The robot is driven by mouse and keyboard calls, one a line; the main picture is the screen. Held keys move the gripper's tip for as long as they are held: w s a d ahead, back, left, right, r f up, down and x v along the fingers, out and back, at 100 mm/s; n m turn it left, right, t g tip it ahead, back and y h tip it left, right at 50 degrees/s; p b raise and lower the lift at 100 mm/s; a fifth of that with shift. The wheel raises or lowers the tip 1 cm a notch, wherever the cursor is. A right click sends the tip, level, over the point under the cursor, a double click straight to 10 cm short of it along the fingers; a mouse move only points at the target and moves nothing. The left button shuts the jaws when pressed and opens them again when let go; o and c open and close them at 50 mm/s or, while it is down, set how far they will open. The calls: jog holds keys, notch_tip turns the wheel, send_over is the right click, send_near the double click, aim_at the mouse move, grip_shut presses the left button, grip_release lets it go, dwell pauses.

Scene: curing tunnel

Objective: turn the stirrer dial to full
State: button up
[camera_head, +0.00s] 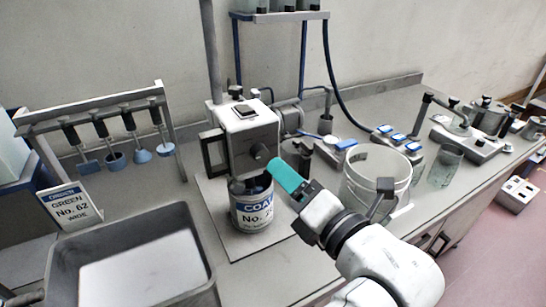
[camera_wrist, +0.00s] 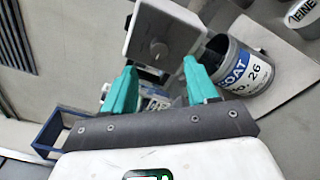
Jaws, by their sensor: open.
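The stirrer (camera_head: 250,130) is a pale box on a post, with a dark round dial (camera_head: 259,151) on its front face. In the wrist view the dial (camera_wrist: 158,50) is a grey knob on the pale stirrer housing (camera_wrist: 165,25). Its pointer setting cannot be read. My gripper (camera_head: 284,174) has teal fingers and is close to the dial, at its lower right in the head view. In the wrist view my gripper (camera_wrist: 159,72) is open, its fingertips apart with the dial beyond the gap. I see no contact. A labelled COAT tin (camera_head: 252,207) stands below the stirrer.
A white bucket (camera_head: 376,178) stands right of my gripper. A grey tray (camera_head: 60,270) and an order card (camera_head: 71,204) are at the left, before a rack (camera_head: 95,106) of hanging tools. The bench between rack and stirrer is mostly clear. A glass beaker (camera_head: 445,165) stands farther right.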

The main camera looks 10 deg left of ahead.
aim_at(264, 156)
jog(key=p+x, duration=0.1)
jog(key=x, duration=0.6)
jog(key=shift+c, duration=0.3)
jog(key=c, duration=1)
